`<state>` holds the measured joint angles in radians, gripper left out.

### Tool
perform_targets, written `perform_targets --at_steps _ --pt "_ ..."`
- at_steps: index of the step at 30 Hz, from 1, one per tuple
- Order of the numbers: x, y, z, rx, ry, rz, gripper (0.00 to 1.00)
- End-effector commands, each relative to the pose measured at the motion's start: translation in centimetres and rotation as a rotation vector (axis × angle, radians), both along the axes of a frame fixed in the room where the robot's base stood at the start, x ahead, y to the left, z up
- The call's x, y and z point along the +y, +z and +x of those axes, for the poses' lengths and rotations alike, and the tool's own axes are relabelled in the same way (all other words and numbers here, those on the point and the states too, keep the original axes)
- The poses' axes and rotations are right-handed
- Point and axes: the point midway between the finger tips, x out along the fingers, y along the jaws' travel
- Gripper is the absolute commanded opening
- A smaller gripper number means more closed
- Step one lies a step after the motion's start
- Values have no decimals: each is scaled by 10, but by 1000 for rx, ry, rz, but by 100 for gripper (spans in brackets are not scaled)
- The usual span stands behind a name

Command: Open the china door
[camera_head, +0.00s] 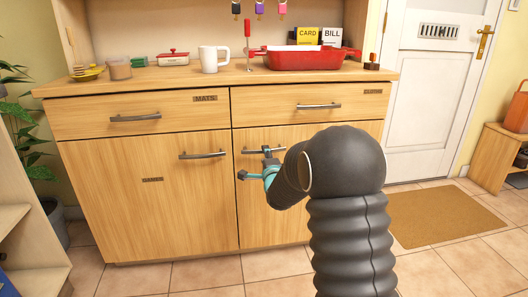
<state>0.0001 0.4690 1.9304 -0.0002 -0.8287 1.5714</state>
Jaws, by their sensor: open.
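The wooden cabinet has two lower doors. The left door (140,205) has a small dark label that seems to read GAMES, with a bar handle (202,155) at its upper right. The right door (252,215) is closed; its bar handle (249,152) is at its upper left. My arm covers much of this door, and no label shows on it, so I cannot read which is the china door. My gripper (256,163) is open at the right door's handle. One finger overlaps the handle and the other is below it; contact is unclear.
Two closed drawers, the left (135,116) labelled MATS, sit above the doors. On top stand a white mug (209,59) and a red tray (305,59). A plant (18,110) is at left. Tiled floor (200,274) is clear before the cabinet; a brown mat (445,216) lies right.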

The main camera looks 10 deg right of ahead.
Motion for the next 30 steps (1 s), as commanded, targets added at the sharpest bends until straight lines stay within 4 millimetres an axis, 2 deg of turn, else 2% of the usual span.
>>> perform_targets --at_steps 3,9,20,25,30 --pt "0 0 18 0 0 0 42" --pt "0 0 36 0 0 0 42" --pt "0 0 39 0 0 -1 42" --pt "0 0 39 0 0 -1 0" --pt "0 0 39 0 0 -1 0"
